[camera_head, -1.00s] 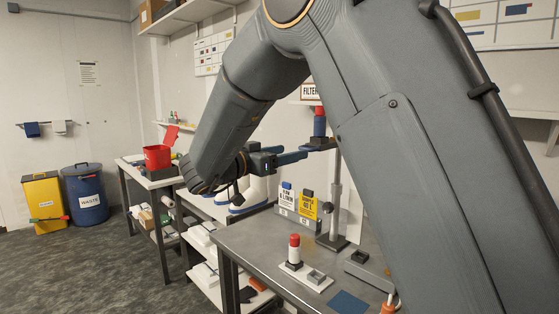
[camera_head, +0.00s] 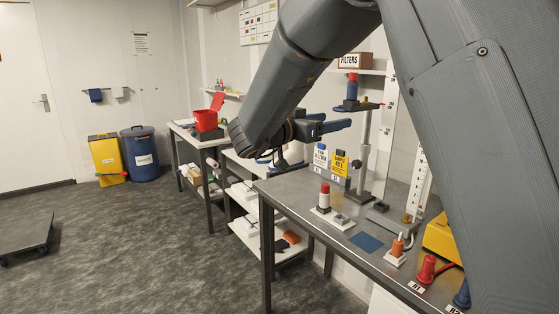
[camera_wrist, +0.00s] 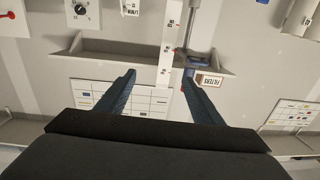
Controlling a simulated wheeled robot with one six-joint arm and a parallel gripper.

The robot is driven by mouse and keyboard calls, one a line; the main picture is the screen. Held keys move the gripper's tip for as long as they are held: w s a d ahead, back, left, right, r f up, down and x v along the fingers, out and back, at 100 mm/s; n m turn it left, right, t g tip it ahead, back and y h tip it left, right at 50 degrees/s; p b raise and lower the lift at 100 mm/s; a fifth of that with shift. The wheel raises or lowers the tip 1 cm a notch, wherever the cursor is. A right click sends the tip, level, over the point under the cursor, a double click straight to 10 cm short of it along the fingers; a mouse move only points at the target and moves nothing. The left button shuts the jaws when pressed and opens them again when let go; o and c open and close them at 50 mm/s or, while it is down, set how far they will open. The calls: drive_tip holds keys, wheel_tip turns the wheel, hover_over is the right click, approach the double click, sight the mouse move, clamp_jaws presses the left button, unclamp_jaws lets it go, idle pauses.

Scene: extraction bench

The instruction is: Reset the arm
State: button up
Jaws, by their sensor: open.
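My gripper (camera_head: 331,126) is held out over the bench (camera_head: 284,203), its two blue fingers pointing right in the head view. In the wrist view my gripper (camera_wrist: 158,88) shows its fingers wide apart with nothing between them. A stand (camera_head: 364,150) with a small platform carries a blue and red piece (camera_head: 352,88) just beyond the fingers; they look apart, though the depth is hard to judge. My arm links cover much of the right side of the head view.
On the bench are a red-capped white vial (camera_head: 324,196) in a holder, a blue pad (camera_head: 366,242), yellow and blue signs (camera_head: 339,163) and an orange-topped piece (camera_head: 397,247). A red bin (camera_head: 206,120) stands on the far table. Open floor (camera_head: 150,240) lies at left.

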drive_tip(key=w+f+n+t+y, duration=0.35)
drive_tip(key=f+n+y, duration=0.3)
drive_tip(key=y, duration=0.25)
drive_tip(key=s+f+n+g+y, duration=0.4)
drive_tip(key=s+f, duration=0.3)
drive_tip(key=f, duration=0.4)
drive_tip(key=s+d+f+g, duration=0.2)
drive_tip(key=s+f+g, duration=0.1)
drive_tip(key=s, duration=0.6)
drive_tip(key=s+d+f+g, duration=0.2)
drive_tip(key=s+f, duration=0.3)
drive_tip(key=s, duration=0.4)
drive_tip(key=s+d+f+g+y, duration=0.1)
drive_tip(key=s+f+g, duration=0.3)
drive_tip(key=s, duration=0.5)
drive_tip(key=shift+s+d+f, duration=0.2)
drive_tip(key=shift+s+d, duration=0.2)
drive_tip(key=shift+d, duration=0.3)
